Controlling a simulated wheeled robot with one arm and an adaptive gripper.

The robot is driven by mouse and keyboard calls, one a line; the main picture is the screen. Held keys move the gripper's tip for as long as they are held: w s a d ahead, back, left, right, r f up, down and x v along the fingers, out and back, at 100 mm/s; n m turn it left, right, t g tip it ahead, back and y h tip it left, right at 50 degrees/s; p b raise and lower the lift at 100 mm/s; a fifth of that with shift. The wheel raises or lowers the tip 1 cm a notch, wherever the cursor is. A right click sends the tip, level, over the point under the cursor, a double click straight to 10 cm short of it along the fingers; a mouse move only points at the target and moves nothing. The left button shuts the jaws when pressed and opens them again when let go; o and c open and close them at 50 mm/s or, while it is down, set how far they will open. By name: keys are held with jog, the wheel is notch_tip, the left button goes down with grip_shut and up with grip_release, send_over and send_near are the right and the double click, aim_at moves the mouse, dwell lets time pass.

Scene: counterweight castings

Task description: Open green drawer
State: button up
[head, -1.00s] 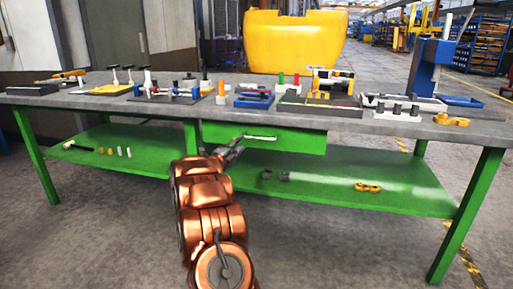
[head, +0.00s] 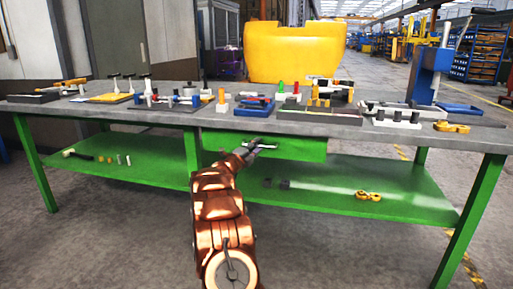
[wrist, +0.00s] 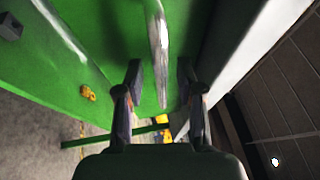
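The green drawer (head: 305,147) hangs under the grey tabletop and looks shut. Its pale metal bar handle (head: 284,149) is on the drawer front, with its left part behind my gripper (head: 254,147). In the wrist view the handle (wrist: 159,45) comes down from the top and its end lies between the two fingers of my gripper (wrist: 160,82). The fingers are open, one on each side of the handle, with a visible gap to it on both sides.
The workbench (head: 340,125) carries several tools and parts on top. The lower green shelf (head: 320,190) holds small parts, including a yellow one (head: 367,196). The floor in front is clear.

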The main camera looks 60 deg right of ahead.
jog(key=shift+c, duration=0.2)
grip_shut()
dwell(0.6)
